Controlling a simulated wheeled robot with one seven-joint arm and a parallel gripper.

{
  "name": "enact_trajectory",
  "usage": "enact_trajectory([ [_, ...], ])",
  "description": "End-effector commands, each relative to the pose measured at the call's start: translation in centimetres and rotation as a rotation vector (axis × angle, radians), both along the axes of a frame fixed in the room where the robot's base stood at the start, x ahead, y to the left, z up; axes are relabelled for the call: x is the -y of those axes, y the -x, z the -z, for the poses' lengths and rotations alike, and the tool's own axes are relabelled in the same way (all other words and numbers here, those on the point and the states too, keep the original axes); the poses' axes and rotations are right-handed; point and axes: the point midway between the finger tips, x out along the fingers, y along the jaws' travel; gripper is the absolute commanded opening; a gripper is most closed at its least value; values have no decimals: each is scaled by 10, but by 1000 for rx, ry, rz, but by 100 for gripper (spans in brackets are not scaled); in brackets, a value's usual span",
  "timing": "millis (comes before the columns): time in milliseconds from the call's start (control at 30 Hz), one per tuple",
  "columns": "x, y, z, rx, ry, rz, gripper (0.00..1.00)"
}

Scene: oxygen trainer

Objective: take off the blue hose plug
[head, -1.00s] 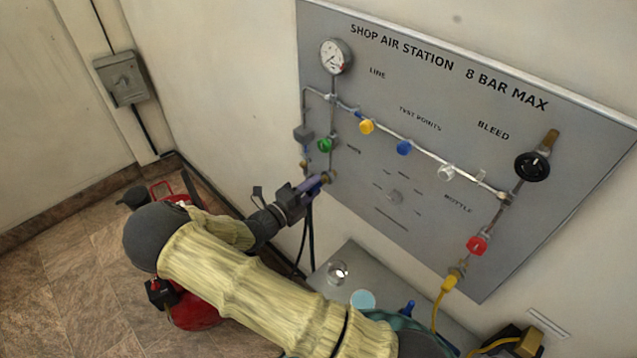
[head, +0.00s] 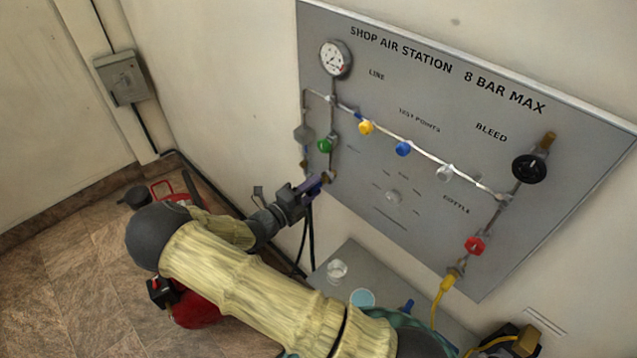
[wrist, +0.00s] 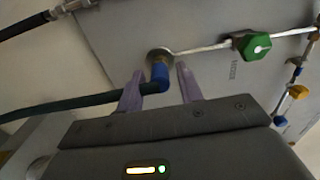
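The blue hose plug (wrist: 159,76) sits in a round brass-coloured fitting (wrist: 160,56) in the wrist view. A dark hose (wrist: 75,107) runs from it to the left and crosses one finger. My gripper (wrist: 159,69) has two purple fingers, one on each side of the plug. A gap shows between the plug and the right finger; contact on the left side is unclear. In the head view my gripper (head: 314,186) is at the panel's lower left edge, and it hides the plug there.
A green valve knob (head: 325,145) is just above my gripper, and also in the wrist view (wrist: 256,46). The panel (head: 420,100) carries yellow, blue and clear knobs. A small grey table (head: 335,250) stands below. A red object (head: 195,310) is on the floor beyond my arm.

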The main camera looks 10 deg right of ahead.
Motion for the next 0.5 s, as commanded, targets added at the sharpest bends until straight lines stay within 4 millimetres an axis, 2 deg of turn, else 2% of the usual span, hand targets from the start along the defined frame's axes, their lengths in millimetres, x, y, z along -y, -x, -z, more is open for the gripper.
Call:
enact_trajectory([
  [133, 0, 0, 0, 0, 0, 0, 36],
  [167, 0, 0, 0, 0, 0, 0, 32],
  [333, 0, 0, 0, 0, 0, 0, 0],
  [500, -1, 0, 0, 0, 0, 0, 0],
])
